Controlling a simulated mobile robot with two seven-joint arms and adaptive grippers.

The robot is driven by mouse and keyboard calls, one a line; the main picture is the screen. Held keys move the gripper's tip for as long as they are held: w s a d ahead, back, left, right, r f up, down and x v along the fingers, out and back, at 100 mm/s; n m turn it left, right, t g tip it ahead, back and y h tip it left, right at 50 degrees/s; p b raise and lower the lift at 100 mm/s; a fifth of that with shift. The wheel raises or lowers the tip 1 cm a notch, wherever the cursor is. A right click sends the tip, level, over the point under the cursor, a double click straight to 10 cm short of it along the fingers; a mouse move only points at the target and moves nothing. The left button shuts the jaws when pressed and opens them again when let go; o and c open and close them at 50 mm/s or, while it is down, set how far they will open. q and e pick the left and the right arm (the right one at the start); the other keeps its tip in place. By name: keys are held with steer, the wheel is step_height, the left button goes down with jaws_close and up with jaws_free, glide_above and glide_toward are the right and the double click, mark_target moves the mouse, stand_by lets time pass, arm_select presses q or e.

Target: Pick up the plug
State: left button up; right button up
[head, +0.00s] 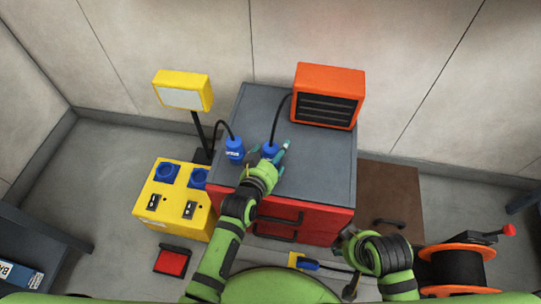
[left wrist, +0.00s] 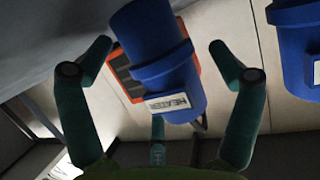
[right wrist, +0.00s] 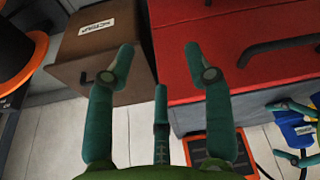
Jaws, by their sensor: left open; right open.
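A blue plug (head: 270,149) with a black cable to the heater stands on the grey cabinet top. In the left wrist view this plug (left wrist: 165,75) carries a label that reads HEATER. My left gripper (head: 277,157) reaches over the cabinet top, open. Its fingers are spread on either side of the plug, with gaps visible. A second blue plug (head: 234,148), labelled, stands left of it and also shows in the left wrist view (left wrist: 297,40). My right gripper (right wrist: 158,62) is open and empty in front of the red drawers; its fingers hardly show in the head view.
The orange heater (head: 328,95) stands at the cabinet's back right. A yellow lamp (head: 183,90) and yellow socket box (head: 172,205) are left of the red cabinet (head: 325,222). A brown box (head: 392,200) and a cable reel (head: 458,265) are on the right.

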arm_select(q)
steer(key=c, duration=1.5)
steer(key=shift+r, duration=0.15)
